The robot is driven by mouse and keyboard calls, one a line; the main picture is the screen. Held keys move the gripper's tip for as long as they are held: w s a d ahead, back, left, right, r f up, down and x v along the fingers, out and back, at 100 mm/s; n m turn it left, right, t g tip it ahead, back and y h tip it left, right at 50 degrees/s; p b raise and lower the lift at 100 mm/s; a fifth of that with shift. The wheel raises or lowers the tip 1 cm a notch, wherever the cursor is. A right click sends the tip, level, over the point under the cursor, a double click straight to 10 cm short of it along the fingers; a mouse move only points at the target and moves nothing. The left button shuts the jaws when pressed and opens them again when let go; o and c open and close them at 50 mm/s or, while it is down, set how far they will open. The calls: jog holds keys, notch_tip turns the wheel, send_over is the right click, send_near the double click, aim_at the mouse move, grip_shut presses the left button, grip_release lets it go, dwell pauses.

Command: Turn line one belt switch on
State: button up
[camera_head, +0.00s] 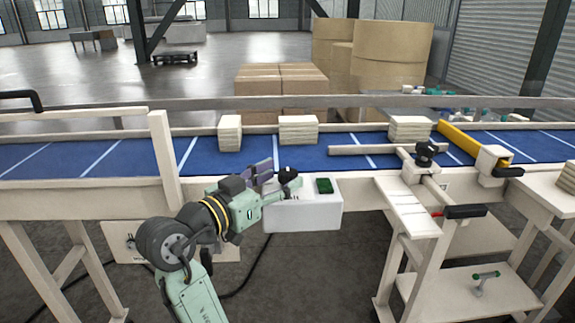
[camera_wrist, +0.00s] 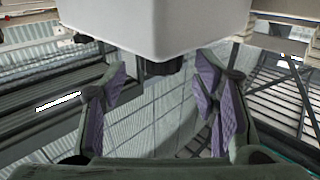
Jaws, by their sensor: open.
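A white control box (camera_head: 305,212) is mounted on the front of the conveyor, with a dark green square part (camera_head: 324,186) on its top. A dark knob-like part (camera_head: 288,174) shows at the box's left end, next to my gripper (camera_head: 275,182); I cannot tell for certain that it is the belt switch. In the wrist view a pale box (camera_wrist: 155,25) fills the top, with small dark parts (camera_wrist: 158,67) at its lower edge. My gripper (camera_wrist: 162,92) is open there, its purple-padded fingers apart with nothing held between them. No switch marking is readable.
The blue belt (camera_head: 90,160) carries several pale stacks (camera_head: 230,133) behind the box. A yellow bar (camera_head: 460,143) crosses the belt at right. A pale stand with a black-handled lever (camera_head: 465,211) is right of the box. Cartons (camera_head: 280,82) and large rolls (camera_head: 392,55) stand beyond.

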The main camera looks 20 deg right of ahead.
aim_at(281, 177)
jog(key=shift+p+x, duration=0.35)
jog(key=shift+x, duration=1.35)
jog(key=shift+a, duration=0.1)
jog(key=c, duration=1.2)
